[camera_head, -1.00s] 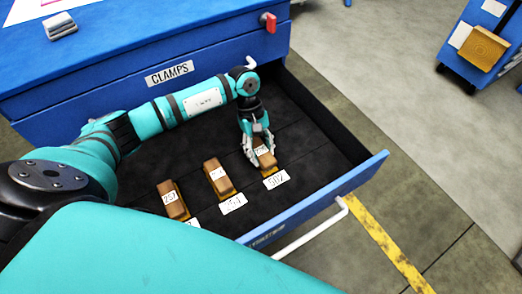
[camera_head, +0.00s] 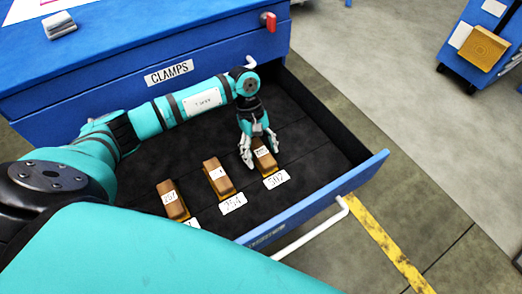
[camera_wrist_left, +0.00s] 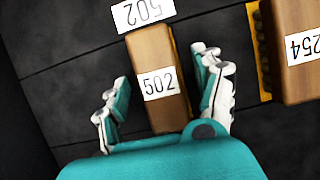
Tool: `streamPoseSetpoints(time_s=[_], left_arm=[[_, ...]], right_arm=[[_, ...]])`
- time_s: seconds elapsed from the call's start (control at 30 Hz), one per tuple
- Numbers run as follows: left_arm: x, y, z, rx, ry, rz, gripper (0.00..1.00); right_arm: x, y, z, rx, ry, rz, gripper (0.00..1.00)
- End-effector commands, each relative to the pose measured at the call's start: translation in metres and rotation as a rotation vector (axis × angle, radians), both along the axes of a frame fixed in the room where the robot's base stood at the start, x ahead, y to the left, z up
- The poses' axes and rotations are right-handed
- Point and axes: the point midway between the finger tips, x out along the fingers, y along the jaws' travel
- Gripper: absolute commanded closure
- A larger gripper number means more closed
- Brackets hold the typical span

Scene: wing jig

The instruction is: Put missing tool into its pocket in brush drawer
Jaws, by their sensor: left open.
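The brush drawer (camera_head: 310,203) is pulled out, its floor lined in black. A brown brush block labelled 502 (camera_head: 265,158) lies in it, beside a white floor label 502 (camera_head: 276,179). My left gripper (camera_head: 259,152) is open, its fingers to either side of this brush; whether they touch it is unclear. In the left wrist view the 502 brush (camera_wrist_left: 158,82) lies between the open fingers (camera_wrist_left: 163,92), in line with the floor label 502 (camera_wrist_left: 143,13). My right gripper is not in view.
A brush labelled 254 (camera_head: 218,176) and another brush (camera_head: 172,199) lie to the left in the drawer, with yellow edges showing. The closed CLAMPS drawer (camera_head: 120,84) is above. A grey object (camera_head: 59,25) sits on the blue top.

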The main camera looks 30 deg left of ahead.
Motion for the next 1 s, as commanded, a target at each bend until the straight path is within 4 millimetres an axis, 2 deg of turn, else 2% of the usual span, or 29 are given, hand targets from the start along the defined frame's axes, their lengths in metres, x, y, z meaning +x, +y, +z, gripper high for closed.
streamPoseSetpoints(time_s=[0.17, 0.4, 0.6, 0.7, 0.9, 1.0], left_arm=[[0.005, 0.007, 0.019, 0.001, -0.006, 0.001, 0.32], [0.015, 0.024, 0.066, 0.001, -0.005, 0.002, 0.32], [0.022, 0.035, 0.097, 0.001, -0.003, 0.001, 0.32], [0.023, 0.037, 0.106, 0.000, -0.002, 0.001, 0.32], [0.024, 0.039, 0.111, 0.000, 0.000, 0.000, 0.32], [0.024, 0.039, 0.119, 0.000, -0.001, 0.000, 0.32]], right_arm=[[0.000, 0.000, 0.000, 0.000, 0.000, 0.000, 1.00], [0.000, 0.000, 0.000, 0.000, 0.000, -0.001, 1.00], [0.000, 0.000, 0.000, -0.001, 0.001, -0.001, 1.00], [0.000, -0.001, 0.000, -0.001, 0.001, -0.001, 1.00], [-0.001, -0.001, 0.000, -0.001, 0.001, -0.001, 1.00], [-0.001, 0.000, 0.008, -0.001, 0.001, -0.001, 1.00]])
